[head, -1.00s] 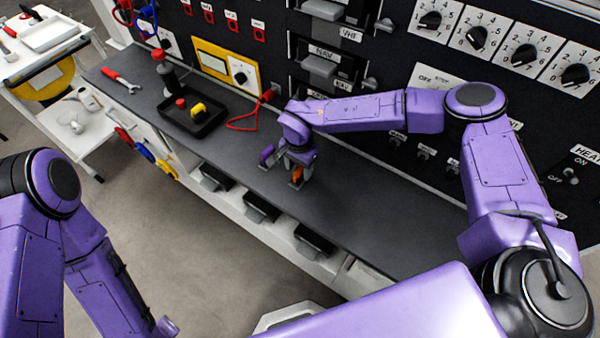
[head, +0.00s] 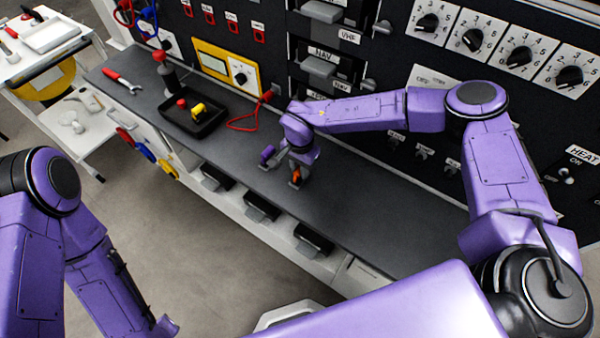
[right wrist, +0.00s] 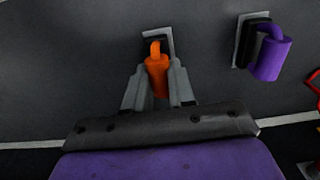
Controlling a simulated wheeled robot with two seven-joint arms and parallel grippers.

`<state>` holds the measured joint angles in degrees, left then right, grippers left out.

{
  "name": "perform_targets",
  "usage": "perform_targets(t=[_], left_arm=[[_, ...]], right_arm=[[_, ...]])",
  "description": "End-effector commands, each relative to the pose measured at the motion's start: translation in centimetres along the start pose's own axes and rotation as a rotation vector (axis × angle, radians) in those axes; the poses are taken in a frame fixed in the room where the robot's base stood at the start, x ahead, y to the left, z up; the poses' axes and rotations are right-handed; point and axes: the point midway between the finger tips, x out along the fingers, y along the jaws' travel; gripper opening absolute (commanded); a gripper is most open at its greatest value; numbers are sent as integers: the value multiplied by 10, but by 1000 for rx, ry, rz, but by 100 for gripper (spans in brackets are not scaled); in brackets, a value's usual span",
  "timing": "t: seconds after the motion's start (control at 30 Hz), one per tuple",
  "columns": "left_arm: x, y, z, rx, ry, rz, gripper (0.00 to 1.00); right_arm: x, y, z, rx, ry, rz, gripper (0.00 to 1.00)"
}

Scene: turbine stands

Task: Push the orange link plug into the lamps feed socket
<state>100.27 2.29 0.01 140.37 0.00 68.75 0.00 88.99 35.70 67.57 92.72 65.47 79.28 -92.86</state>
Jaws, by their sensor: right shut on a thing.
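My right gripper (head: 297,170) reaches down to the dark bench top in the head view and is shut on the orange link plug (head: 296,177). In the right wrist view the orange plug (right wrist: 157,75) stands between the two grey fingertips (right wrist: 158,84). Its bent orange end meets a dark block on a light plate (right wrist: 171,36). How far it is seated there, I cannot tell. No label for the lamps feed socket is readable. My left arm shows at the lower left of the head view, with its gripper outside the frame.
A purple plug (right wrist: 270,55) stands at a similar plate beside the orange one; it also shows in the head view (head: 267,153). The bench to the right is clear.

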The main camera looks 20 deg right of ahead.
Motion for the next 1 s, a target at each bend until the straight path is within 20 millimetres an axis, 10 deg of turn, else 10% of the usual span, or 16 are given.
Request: perform_targets(t=[1.0], left_arm=[[-23,-2,-10,0,0,0,43]], right_arm=[[-27,0,0,-1,1,0,0]])
